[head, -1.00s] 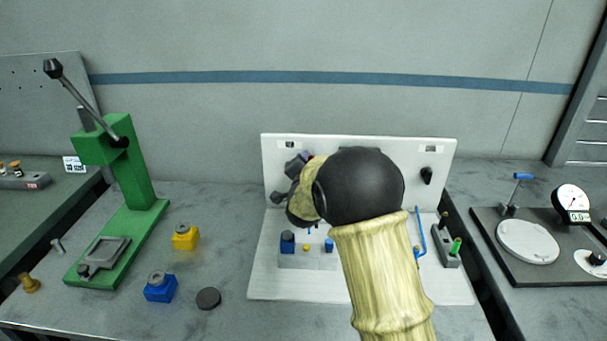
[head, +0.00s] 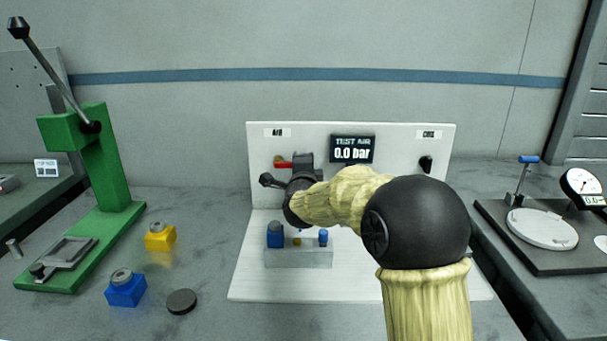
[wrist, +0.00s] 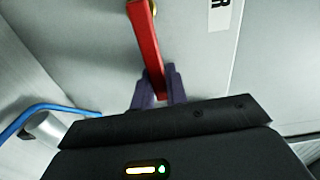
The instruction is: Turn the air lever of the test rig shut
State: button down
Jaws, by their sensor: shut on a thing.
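The test rig's white panel (head: 400,190) stands on the bench, with an AIR label (head: 277,132) at its upper left. Below the label is the red air lever (head: 284,164). It lies about level in the head view, reaching right from its pivot. My gripper (wrist: 158,88) is shut on the lever; in the wrist view its purple fingertips sit on both sides of the red lever's end (wrist: 148,45). In the head view the dark gripper body hides the fingertips and the lever's free end. The display (head: 352,149) reads TEST AIR 0.0 bar.
A grey block (head: 298,257) with blue and yellow parts stands on the rig's base below my gripper. A black knob (head: 426,164) is on the panel's right. A green press (head: 100,180) stands left, near blue (head: 126,289) and yellow (head: 160,238) blocks. A dial gauge (head: 581,188) stands right.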

jog(key=shift+f+m+b, duration=0.3)
jog(key=shift+f+b, duration=0.05)
jog(key=c, duration=1.4)
grip_release()
jog(key=shift+s+r, duration=0.1)
jog(key=shift+s, duration=0.2)
jog(key=s, duration=1.7)
jog(key=shift+a, duration=0.3)
jog(key=shift+w+r, duration=0.1)
